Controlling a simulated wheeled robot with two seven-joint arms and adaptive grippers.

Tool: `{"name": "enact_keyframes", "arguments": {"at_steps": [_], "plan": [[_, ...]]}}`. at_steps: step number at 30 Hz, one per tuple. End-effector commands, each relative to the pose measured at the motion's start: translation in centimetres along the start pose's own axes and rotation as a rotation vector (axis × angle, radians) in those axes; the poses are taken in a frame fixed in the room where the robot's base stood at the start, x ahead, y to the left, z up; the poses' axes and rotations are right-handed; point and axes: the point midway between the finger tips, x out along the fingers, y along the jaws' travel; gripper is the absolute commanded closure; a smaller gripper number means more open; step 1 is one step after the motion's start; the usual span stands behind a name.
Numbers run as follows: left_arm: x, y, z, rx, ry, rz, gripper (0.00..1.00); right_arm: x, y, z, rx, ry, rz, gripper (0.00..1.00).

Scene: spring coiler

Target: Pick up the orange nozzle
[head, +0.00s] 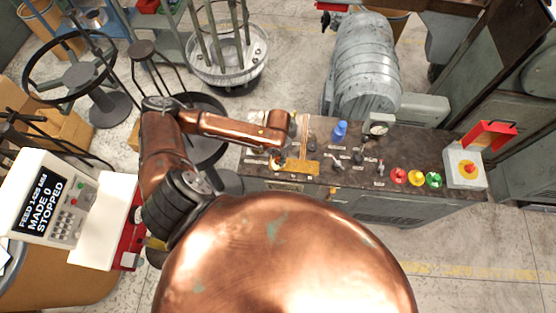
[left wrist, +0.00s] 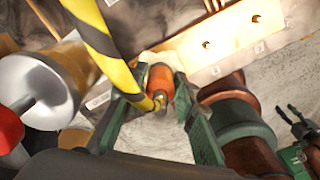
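The orange nozzle (left wrist: 160,82) shows in the left wrist view, between the two green fingertips of my left gripper (left wrist: 162,88). The fingers stand on either side of it with a narrow gap, so the gripper looks open. A yellow-and-black striped bar or hose crosses close in front and hides part of the left finger. In the head view my left gripper (head: 278,160) is over the left end of the dark workbench (head: 345,185), where I cannot make out the nozzle clearly. What may be my right gripper shows small at the right edge of the left wrist view.
The bench holds a blue object (head: 340,131), a gauge (head: 377,126), small levers, red, yellow and green buttons (head: 416,178) and an emergency-stop box (head: 465,167). A control panel (head: 50,203) reading STOPPED stands at left.

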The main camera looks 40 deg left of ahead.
Motion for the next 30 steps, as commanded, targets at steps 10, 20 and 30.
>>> {"name": "enact_keyframes", "arguments": {"at_steps": [10, 20, 30], "plan": [[0.0, 0.0, 0.0, 0.0, 0.0, 0.0, 1.0, 0.0, 0.0, 0.8, 0.002, -0.01, 0.0, 0.59], [0.0, 0.0, 0.0, 0.0, 0.0, 0.0, 1.0, 0.0, 0.1, -0.6, -0.001, 0.007, 0.001, 0.59], [-2.2, 0.1, 0.2, 0.001, -0.005, 0.001, 1.0, 0.3, 0.0, 0.0, 0.0, 0.001, 0.0, 0.59]]}}
